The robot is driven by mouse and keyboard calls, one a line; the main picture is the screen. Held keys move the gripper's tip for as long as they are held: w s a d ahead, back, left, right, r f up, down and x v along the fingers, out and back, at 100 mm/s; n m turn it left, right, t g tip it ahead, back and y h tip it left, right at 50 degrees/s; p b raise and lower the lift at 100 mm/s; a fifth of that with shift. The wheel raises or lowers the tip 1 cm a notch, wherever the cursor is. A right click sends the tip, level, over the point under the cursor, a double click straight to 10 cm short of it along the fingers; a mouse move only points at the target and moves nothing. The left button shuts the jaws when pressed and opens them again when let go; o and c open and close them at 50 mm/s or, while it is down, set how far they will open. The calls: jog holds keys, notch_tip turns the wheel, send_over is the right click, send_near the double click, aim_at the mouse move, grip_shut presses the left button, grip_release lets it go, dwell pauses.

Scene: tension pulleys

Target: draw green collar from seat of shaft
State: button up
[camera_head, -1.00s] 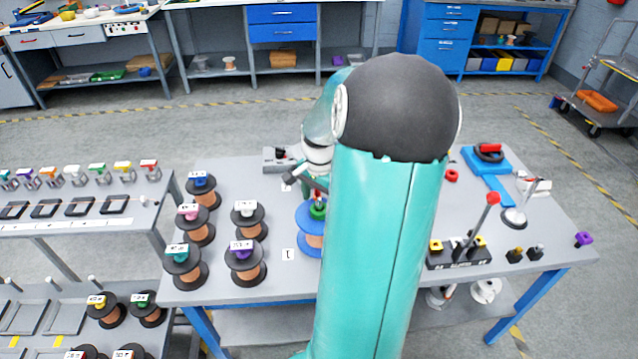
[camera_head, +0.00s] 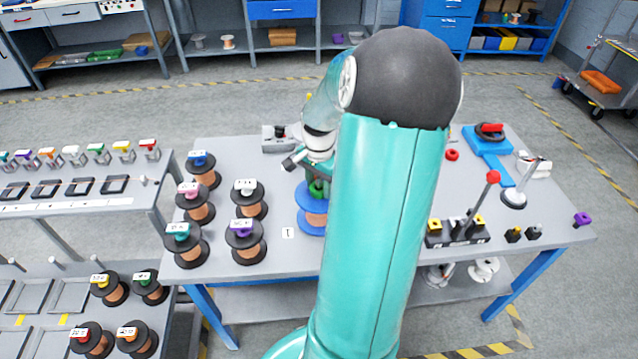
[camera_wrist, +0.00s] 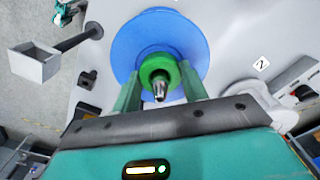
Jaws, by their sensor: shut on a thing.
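The green collar (camera_wrist: 158,72) sits around the metal shaft (camera_wrist: 160,91) in front of the blue spool (camera_wrist: 140,35) in the wrist view. My gripper (camera_wrist: 160,74) is shut on the collar, one finger on each side. The shaft tip sticks out through the collar. In the head view, the green collar (camera_head: 317,188) shows at the top of the blue spool (camera_head: 311,214), below my gripper. My arm hides part of the spool and my fingertips there. I cannot tell whether the collar is against its seat.
Several copper-wound spools (camera_head: 246,241) stand left of the blue spool. A block with a red-knobbed lever (camera_head: 492,178) and small yellow and black pieces is right of my arm. A purple piece (camera_head: 582,219) lies near the table's right edge. A rack (camera_head: 75,190) stands at the left.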

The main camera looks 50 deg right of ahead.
jog(key=shift+r, duration=1.9)
dwell(0.9)
jog(key=shift+r, duration=1.65)
jog(key=shift+r, duration=0.35)
jog(key=shift+r, duration=1.9)
